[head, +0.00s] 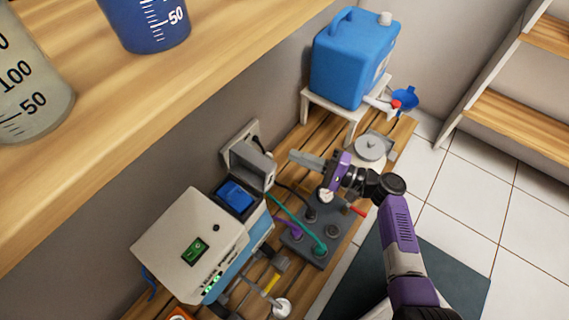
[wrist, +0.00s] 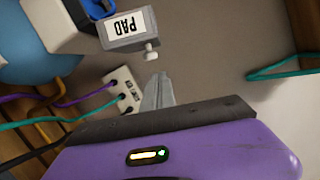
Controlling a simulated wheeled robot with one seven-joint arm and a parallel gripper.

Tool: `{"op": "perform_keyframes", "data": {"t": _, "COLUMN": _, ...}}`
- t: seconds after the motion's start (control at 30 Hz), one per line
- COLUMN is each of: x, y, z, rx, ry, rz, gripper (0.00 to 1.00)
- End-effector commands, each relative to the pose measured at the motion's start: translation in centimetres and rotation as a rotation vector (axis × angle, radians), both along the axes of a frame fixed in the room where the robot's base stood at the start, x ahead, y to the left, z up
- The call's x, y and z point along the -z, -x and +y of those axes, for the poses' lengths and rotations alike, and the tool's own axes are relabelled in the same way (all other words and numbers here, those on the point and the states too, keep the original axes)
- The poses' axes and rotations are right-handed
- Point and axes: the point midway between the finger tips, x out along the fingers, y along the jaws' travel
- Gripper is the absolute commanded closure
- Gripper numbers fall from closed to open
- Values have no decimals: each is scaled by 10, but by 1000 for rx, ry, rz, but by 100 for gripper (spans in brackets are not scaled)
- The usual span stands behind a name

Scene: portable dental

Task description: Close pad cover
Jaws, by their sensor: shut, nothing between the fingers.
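The pad cover (head: 250,166) is a grey flap standing raised at the back edge of the blue pad (head: 236,196), beside the white box. In the wrist view the grey part labelled PAD (wrist: 128,28) shows at the top, with a small white knob (wrist: 151,51) at its lower corner. My gripper (head: 293,157) is shut and empty, to the right of the raised cover and apart from it. In the wrist view my closed fingertips (wrist: 160,76) point toward the knob, with a small gap in the picture.
The white box (head: 190,245) has a green switch. A dark socket block (head: 318,235) with coloured cables lies below my gripper. A blue canister (head: 350,58) stands on a white stand behind. A wall outlet (head: 243,137) is behind the cover. A wooden shelf (head: 150,120) overhangs the left.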

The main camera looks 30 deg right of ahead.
Motion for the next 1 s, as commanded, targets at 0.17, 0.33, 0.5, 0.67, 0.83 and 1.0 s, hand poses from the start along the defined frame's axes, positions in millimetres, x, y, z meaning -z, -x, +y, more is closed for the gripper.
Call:
{"op": "perform_keyframes", "data": {"t": 0.17, "x": -2, "y": -10, "z": 23, "rx": -1, "ry": 0, "rz": 1, "gripper": 100}}
{"op": "perform_keyframes", "data": {"t": 0.33, "x": -7, "y": -3, "z": 39, "rx": 0, "ry": 0, "rz": 1, "gripper": 100}}
{"op": "perform_keyframes", "data": {"t": 0.5, "x": -10, "y": 0, "z": 46, "rx": 2, "ry": 0, "rz": 0, "gripper": 100}}
{"op": "perform_keyframes", "data": {"t": 0.67, "x": -11, "y": 0, "z": 47, "rx": 2, "ry": 0, "rz": 0, "gripper": 100}}
{"op": "perform_keyframes", "data": {"t": 0.83, "x": -11, "y": 0, "z": 46, "rx": 2, "ry": 0, "rz": 0, "gripper": 100}}
{"op": "perform_keyframes", "data": {"t": 1.0, "x": -13, "y": 0, "z": 50, "rx": 0, "ry": 14, "rz": -5, "gripper": 100}}
